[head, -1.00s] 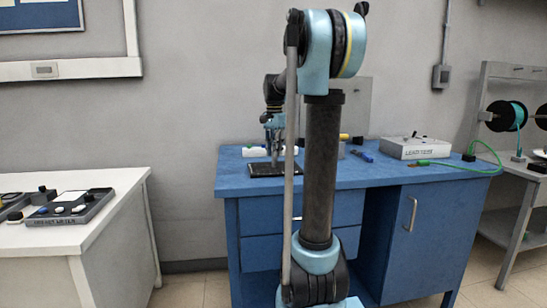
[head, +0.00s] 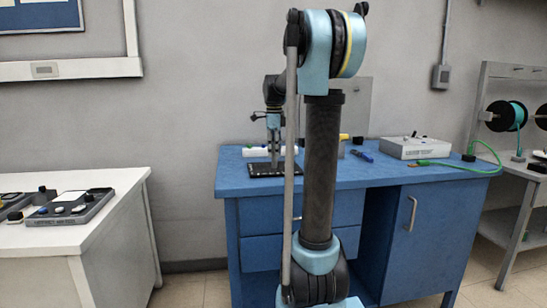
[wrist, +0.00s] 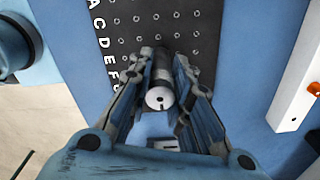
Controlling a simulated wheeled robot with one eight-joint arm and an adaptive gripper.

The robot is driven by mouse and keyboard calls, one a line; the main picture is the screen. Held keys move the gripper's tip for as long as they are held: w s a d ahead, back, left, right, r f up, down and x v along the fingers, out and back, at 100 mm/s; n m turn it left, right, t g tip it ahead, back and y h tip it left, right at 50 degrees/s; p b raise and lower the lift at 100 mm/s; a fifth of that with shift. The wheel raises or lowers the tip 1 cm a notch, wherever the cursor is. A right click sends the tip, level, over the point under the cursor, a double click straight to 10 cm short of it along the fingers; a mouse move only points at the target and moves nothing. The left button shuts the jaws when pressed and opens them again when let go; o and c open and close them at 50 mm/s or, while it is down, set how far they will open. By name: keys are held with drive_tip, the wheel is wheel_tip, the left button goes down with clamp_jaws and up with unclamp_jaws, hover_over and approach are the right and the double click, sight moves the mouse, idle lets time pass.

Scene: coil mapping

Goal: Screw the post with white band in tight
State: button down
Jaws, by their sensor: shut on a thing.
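A black board (wrist: 128,15) with rows of holes and white letters down its left side lies on the blue bench; the head view shows it (head: 257,171) near the bench's left end. A dark post with a pale band at its near end (wrist: 159,97) stands over the board between the fingers. My gripper (wrist: 163,68) is shut on this post, one finger on each side. In the head view my gripper (head: 275,163) points straight down at the board. The post's lower end and its seating in the hole are hidden.
A white cylinder (head: 256,152) lies behind the board. A blue marker-like item (head: 362,156) and a grey test box (head: 413,148) with a green cable (head: 455,166) are to the right. A white box (wrist: 302,85) with an orange part is at the wrist view's right edge.

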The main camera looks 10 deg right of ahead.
drive_tip(key=c, duration=1.4)
unclamp_jaws()
wheel_tip(320, 180, up, 12)
drive_tip(key=shift+f, duration=0.2)
drive_tip(key=s+f+n+t, duration=0.2)
drive_tip(key=s+f+n, duration=1.9)
drive_tip(key=s+f, duration=1.3)
drive_tip(key=shift+s+n, duration=0.35)
drive_tip(key=shift+n, duration=0.05)
